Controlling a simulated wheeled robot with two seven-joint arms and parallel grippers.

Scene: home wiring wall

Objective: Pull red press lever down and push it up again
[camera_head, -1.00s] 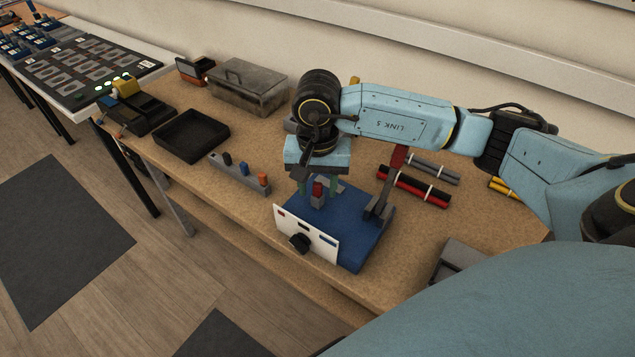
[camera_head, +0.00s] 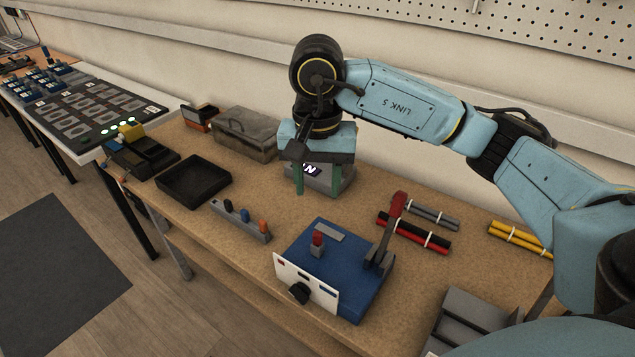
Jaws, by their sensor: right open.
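The press is a blue base (camera_head: 345,262) with a white front panel (camera_head: 305,283) near the front of the bench. Its lever has a red handle (camera_head: 397,205) on a grey arm and stands up, tilted slightly, at the base's right side. A small red-topped piece (camera_head: 317,240) stands on the base's left part. My right gripper (camera_head: 318,182) is open, with its green fingers pointing down, behind and above the press. It is apart from the lever and to its left. A grey item with a lit display (camera_head: 311,171) shows between the fingers; I cannot tell its distance. My left gripper is not in view.
A black knob (camera_head: 299,292) is on the front panel. A grey strip with colored pegs (camera_head: 240,220) and a black tray (camera_head: 194,181) lie to the left. Red and black rods (camera_head: 413,233) lie behind the lever. Grey bins (camera_head: 472,318) stand at the front right.

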